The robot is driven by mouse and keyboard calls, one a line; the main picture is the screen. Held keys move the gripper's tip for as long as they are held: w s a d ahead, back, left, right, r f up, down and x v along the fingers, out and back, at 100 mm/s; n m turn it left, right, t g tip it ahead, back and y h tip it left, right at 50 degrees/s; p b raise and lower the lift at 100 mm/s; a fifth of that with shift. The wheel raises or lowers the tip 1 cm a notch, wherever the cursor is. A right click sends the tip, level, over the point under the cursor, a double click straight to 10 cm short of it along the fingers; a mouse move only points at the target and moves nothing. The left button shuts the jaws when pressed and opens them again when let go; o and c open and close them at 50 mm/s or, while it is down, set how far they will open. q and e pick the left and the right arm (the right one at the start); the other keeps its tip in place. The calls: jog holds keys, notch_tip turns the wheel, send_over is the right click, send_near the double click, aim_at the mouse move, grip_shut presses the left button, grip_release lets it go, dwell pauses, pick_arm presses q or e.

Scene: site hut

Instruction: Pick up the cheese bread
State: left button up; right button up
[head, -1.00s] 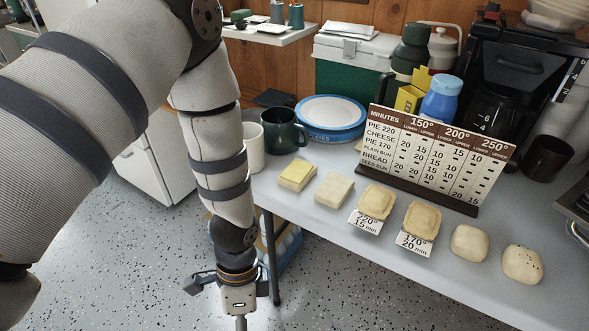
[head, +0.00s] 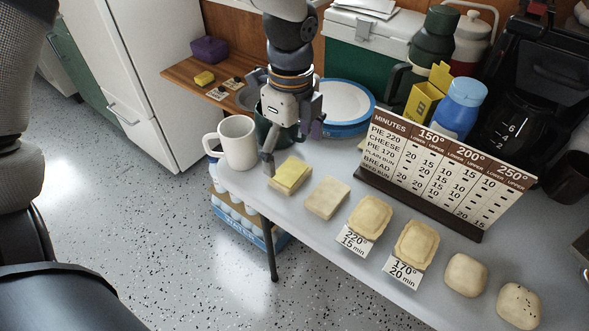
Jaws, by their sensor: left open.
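The cheese bread (head: 291,175), a pale square piece with a yellow slice on top, lies at the left end of a row of baked goods on the grey table (head: 330,262). My left gripper (head: 290,150) is open and empty, pointing down just behind and above the cheese bread. One dark finger hangs close to the bread's back left corner; whether it touches cannot be told. The other finger is farther right and higher. My right gripper is out of view.
A white mug (head: 238,142) stands close left of the gripper, with a dark green mug (head: 262,130) partly hidden behind it. Plain bread (head: 327,198), two pies and two buns continue the row rightward. A minutes chart (head: 440,170) stands behind them; blue-rimmed plates (head: 350,128) are behind the gripper.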

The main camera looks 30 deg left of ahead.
aim_at(291, 173)
pick_arm(q)
jog(key=f, duration=0.6)
jog(key=shift+a+b, duration=0.25)
jog(key=shift+b, duration=0.05)
jog(key=shift+r, duration=0.1)
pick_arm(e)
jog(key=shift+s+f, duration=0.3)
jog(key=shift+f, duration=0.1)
pick_arm(q)
jog(key=c, duration=1.1)
jog(key=shift+c, duration=0.2)
notch_tip(291, 173, up, 3)
jog(key=shift+w+r, duration=0.1)
jog(key=shift+w, duration=0.05)
jog(key=s+d+r+p, duration=0.2)
jog(key=s+d+r, duration=0.2)
jog(key=s+r, duration=0.6)
jog(key=s, duration=0.3)
jog(key=shift+s+p, duration=0.25)
jog(key=shift+p, duration=0.1)
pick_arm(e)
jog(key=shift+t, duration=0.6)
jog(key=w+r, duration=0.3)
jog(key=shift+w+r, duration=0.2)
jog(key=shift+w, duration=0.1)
